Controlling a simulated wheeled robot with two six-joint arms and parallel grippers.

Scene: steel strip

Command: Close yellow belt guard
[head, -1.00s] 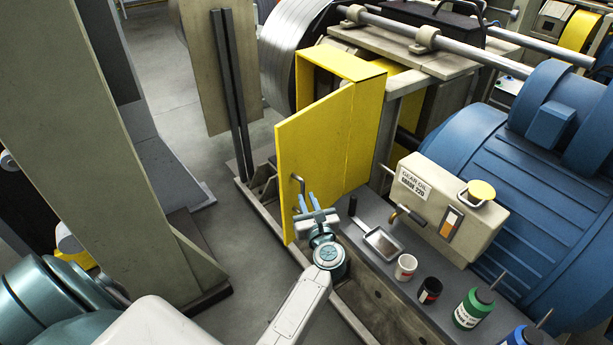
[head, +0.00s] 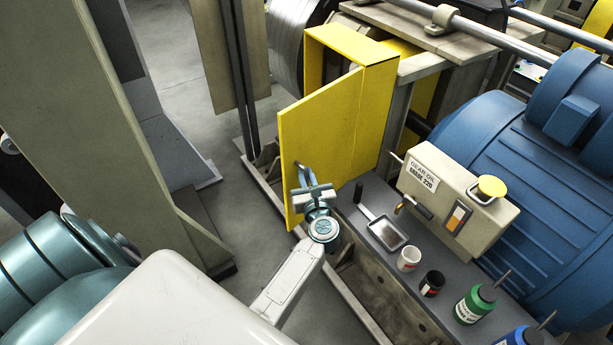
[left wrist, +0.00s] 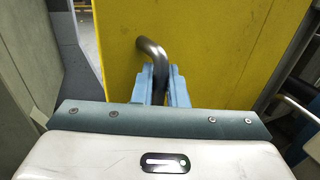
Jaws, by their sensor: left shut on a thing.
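The yellow belt guard's door (head: 318,135) stands open, swung out from the yellow guard box (head: 352,45) around the belt area. Its flat face fills most of the left wrist view (left wrist: 225,55). A bent grey metal handle (left wrist: 152,50) sticks out from the door. My left gripper (head: 306,182) is shut on this handle at the door's lower left part. In the left wrist view its blue fingers (left wrist: 161,88) lie on both sides of the handle. The handle is largely hidden by the gripper in the head view. My right gripper is not in view.
A grey ledge right of the door holds a metal scoop (head: 386,233), a white cup (head: 408,259), a dark cup (head: 432,283) and a green bottle (head: 474,304). A gear oil box (head: 452,200) and blue motor (head: 520,160) stand behind. A beige post (head: 115,130) stands left.

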